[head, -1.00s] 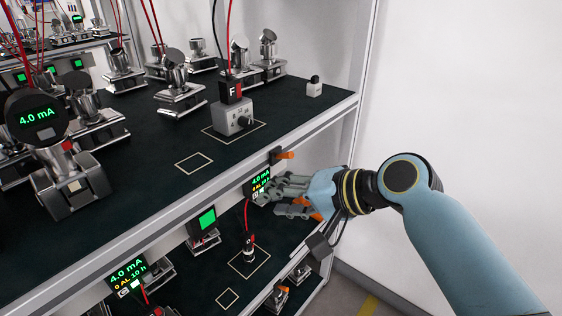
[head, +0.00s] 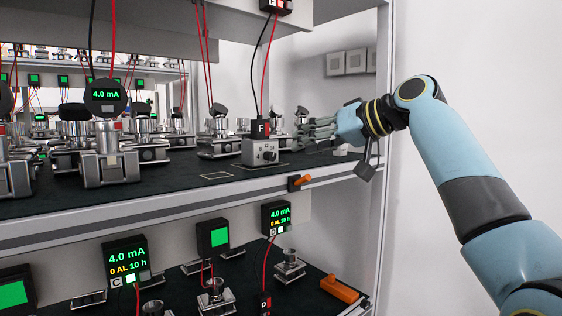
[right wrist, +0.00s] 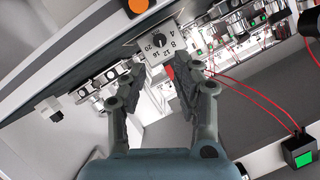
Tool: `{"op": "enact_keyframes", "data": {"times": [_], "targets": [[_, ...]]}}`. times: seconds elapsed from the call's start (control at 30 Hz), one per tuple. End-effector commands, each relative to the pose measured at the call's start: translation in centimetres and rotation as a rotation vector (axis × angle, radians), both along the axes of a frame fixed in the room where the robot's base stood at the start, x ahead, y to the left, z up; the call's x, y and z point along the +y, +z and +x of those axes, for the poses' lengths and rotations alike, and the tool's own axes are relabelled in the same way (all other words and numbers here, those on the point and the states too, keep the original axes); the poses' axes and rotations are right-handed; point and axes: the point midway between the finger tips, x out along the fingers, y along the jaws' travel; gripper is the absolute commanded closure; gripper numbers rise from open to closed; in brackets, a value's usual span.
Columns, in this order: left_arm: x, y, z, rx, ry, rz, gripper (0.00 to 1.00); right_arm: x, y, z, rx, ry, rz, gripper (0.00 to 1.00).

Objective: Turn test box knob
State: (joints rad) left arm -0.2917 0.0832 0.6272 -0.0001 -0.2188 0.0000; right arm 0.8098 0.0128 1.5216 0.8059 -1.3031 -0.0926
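The test box (head: 261,152) is a small grey box on the dark upper shelf, with a black block marked F and red and black leads on top. Its dark knob (head: 269,156) is on the front face. In the right wrist view the knob (right wrist: 159,41) sits among dial numbers 4 to 20, its white mark hard to read. My right gripper (head: 308,132) is just right of the box in the head view. In the right wrist view my right gripper (right wrist: 155,80) is open and empty, its fingers apart with the box beyond their tips. My left gripper is not in view.
Metal transmitters on stands (head: 110,152) fill the shelf to the left. A display (head: 277,217) hangs below. The shelf's upright (head: 384,80) stands close by my right arm. Red leads hang near the box.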

Motion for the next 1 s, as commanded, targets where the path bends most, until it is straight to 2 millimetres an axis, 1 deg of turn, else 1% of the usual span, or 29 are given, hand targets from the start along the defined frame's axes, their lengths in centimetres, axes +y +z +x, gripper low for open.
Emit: {"op": "enact_keyframes", "data": {"times": [0.03, 0.1, 0.33, 0.5, 0.77, 0.8, 0.87, 1.0], "targets": [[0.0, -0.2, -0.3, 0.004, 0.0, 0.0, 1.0, 0.9, -0.4, 0.7, 0.002, 0.003, 0.004, 0.7], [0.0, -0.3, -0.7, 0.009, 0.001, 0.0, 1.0, 1.9, -0.9, 1.6, 0.004, 0.003, 0.004, 0.7], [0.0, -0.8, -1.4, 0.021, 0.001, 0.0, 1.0, 4.6, -2.3, 4.2, 0.003, 0.002, 0.002, 0.7], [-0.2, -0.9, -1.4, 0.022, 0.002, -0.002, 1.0, 5.5, -2.7, 5.1, 0.001, 0.0, 0.001, 0.7], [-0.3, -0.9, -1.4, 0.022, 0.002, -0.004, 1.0, 5.6, -2.8, 5.2, 0.001, 0.0, 0.001, 0.7], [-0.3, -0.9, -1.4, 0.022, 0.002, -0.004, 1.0, 5.6, -2.8, 5.2, 0.001, 0.0, 0.001, 0.71], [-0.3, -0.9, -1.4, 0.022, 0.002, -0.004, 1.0, 5.6, -2.8, 5.2, 0.001, 0.0, 0.001, 0.79], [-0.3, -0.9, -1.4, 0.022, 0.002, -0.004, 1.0, 5.5, -2.8, 5.2, 0.001, 0.0, 0.0, 0.97]]}}
